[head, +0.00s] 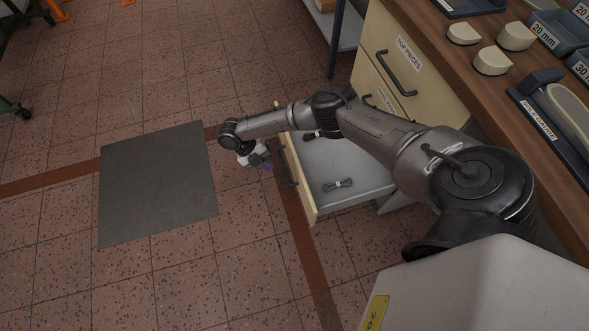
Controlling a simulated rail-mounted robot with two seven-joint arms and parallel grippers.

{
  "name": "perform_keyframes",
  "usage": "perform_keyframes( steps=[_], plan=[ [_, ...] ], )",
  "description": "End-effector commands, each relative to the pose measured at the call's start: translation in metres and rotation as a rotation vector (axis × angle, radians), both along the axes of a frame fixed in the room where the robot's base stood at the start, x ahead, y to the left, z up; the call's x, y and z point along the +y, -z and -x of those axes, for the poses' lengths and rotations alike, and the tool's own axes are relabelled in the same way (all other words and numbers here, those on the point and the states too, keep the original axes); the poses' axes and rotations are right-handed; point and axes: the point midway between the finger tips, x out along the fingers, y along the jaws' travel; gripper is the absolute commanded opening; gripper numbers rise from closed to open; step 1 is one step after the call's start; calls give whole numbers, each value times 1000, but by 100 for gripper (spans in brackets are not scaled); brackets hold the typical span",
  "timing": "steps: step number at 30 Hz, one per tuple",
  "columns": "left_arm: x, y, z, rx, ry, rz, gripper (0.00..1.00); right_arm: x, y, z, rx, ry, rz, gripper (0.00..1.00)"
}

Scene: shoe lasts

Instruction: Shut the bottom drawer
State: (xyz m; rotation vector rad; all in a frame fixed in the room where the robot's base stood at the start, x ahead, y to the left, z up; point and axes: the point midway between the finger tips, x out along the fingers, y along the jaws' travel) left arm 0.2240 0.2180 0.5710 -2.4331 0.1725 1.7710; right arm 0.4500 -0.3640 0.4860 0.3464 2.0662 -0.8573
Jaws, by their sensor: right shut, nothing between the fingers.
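The bottom drawer (352,198) of the cream cabinet is pulled well out, with its cream front (299,192) and dark handle (287,166) facing left. Two dark bundles lie inside, one of them (338,184) near the middle and one near the back edge. My right arm reaches across above the drawer and hides part of it. My right gripper (266,166) is shut and empty, just outside the drawer front, close to the handle; whether it touches cannot be told. My left gripper is not in view.
The upper drawers, one labelled "TOP PIECES" (407,54), look shut. The wooden bench top (450,45) above carries pale heel pieces, blue trays and a labelled holder. A grey mat (158,182) lies on the tiled floor at left. The floor around the drawer front is clear.

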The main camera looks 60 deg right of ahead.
Motion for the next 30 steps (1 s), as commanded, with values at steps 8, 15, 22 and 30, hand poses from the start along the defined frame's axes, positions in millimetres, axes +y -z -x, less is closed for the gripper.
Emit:
perform_keyframes(
  steps=[8, 15, 22, 30],
  plan=[
    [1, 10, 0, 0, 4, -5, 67, -1, 18, 12, 5, -48, -34, 0],
    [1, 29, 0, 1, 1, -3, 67, -5, 56, 39, 4, -47, -32, 0],
    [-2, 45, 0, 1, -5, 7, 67, -8, 86, 63, 3, -46, -32, 0],
    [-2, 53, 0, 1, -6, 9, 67, -29, 81, 82, 1, -45, -31, 0]
  ],
)
